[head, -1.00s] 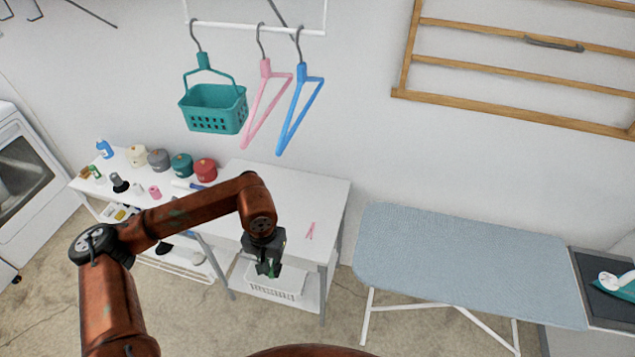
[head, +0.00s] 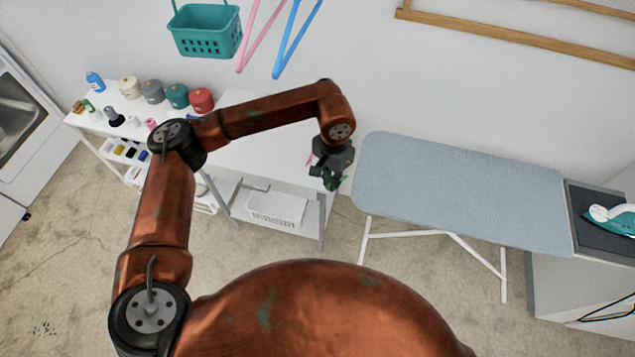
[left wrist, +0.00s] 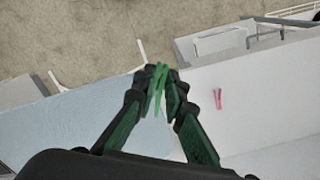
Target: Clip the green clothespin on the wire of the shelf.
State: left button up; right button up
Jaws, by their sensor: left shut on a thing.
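My left gripper (head: 328,183) is above the gap between the white table and the ironing board. In the left wrist view my left gripper (left wrist: 160,80) is shut on the green clothespin (left wrist: 156,90), which sticks out between the fingertips. In the head view the clothespin is hard to tell from the gripper's green parts. The white table (head: 262,142) has a lower shelf (head: 251,220) beneath its top. I cannot make out the wire on it. A pink clothespin (left wrist: 218,98) lies on the table top. My right gripper is not in view.
A blue-grey ironing board (head: 455,185) stands to the right, with an iron (head: 610,218) at its end. A white basket (head: 277,209) sits on the lower shelf. Several jars, including a red one (head: 201,100), stand at the left. A teal hanging basket (head: 205,35) is above.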

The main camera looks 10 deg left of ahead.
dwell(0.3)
pick_arm(q)
jog(key=m+b, duration=0.5)
jog(key=b, duration=0.6)
jog(key=shift+b, duration=0.3)
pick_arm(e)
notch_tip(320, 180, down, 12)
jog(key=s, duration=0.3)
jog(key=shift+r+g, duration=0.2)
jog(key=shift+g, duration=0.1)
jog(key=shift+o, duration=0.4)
